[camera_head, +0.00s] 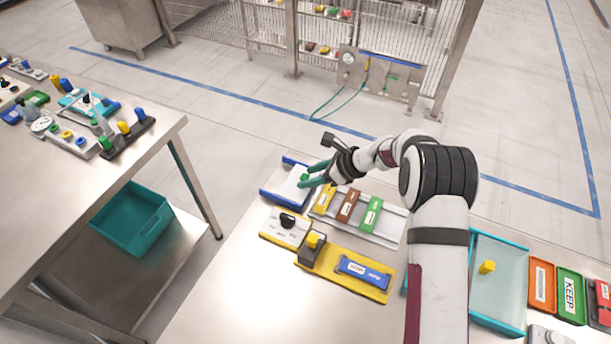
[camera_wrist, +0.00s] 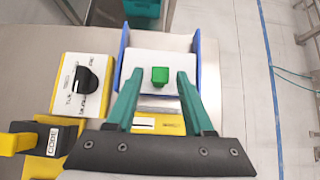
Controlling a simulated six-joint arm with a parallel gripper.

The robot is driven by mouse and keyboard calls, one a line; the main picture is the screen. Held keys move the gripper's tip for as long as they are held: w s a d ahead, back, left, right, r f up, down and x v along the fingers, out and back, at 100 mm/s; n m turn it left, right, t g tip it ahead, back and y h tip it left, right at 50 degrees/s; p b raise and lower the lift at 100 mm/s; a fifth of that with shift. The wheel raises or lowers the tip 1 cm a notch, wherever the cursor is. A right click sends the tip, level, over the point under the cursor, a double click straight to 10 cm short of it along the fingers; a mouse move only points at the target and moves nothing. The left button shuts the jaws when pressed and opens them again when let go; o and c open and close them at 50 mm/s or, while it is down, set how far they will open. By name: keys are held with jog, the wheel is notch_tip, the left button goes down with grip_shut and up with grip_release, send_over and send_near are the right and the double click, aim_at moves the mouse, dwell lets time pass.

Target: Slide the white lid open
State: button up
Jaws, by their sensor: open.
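The white lid (camera_wrist: 190,62) lies between two blue side rails (camera_wrist: 122,45) and carries a green knob (camera_wrist: 160,75). In the head view the lid (camera_head: 285,189) is at the far left corner of the metal table, with its green knob (camera_head: 304,176) by my fingers. My gripper (camera_wrist: 158,82) is open, with one teal finger on each side of the knob. Gaps show between knob and fingers in the wrist view. In the head view my gripper (camera_head: 311,176) is at the lid's right side. The lid's near edge is partly hidden by the fingers.
A white panel with a black dial (camera_wrist: 82,80) stands just left of the lid. A rack with yellow, brown and green blocks (camera_head: 346,207) is close on the right. A yellow tray (camera_head: 328,271) lies nearer. The table's front left is bare.

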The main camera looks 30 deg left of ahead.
aim_at(299, 179)
jog(key=shift+x, duration=1.2)
grip_shut()
jog(key=shift+a, duration=0.1)
dwell(0.5)
